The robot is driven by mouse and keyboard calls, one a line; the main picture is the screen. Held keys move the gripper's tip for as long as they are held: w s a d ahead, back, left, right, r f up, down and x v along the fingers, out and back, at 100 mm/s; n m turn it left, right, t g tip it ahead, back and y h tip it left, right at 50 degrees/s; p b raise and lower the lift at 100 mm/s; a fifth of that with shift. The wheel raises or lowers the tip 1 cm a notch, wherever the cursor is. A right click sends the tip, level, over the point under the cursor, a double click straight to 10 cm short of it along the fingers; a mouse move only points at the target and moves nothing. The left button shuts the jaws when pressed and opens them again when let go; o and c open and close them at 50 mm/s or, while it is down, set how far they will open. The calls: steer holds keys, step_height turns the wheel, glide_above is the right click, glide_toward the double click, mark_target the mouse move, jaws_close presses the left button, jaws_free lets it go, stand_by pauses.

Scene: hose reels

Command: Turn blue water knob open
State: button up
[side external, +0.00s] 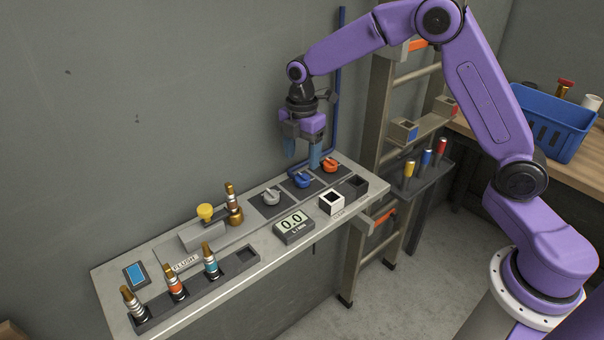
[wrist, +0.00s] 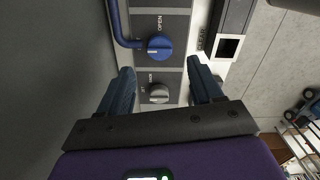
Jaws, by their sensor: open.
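The blue water knob (side external: 303,181) sits on a dark square plate on the grey panel, between a grey knob and an orange knob. In the wrist view the blue knob (wrist: 159,48) is round, with a short white mark pointing left, and the word OPEN is printed beyond it. My gripper (side external: 303,158) is open and empty above the panel, over the area of the blue knob. In the wrist view its two dark blue fingers (wrist: 160,68) are spread to either side, with the blue knob just beyond the tips and apart from them.
The grey knob (wrist: 158,93) lies between the fingers in the wrist view. The orange knob (side external: 330,165) is close to the right. A blue pipe (side external: 341,80) runs down the wall to the panel. A flow display reading 0.0 (side external: 293,226) and a white-rimmed box (side external: 331,203) stand in front.

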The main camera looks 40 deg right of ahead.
mark_target(302, 176)
step_height(302, 176, down, 6)
steer(key=shift+f, duration=0.25)
steer(key=c, duration=1.1)
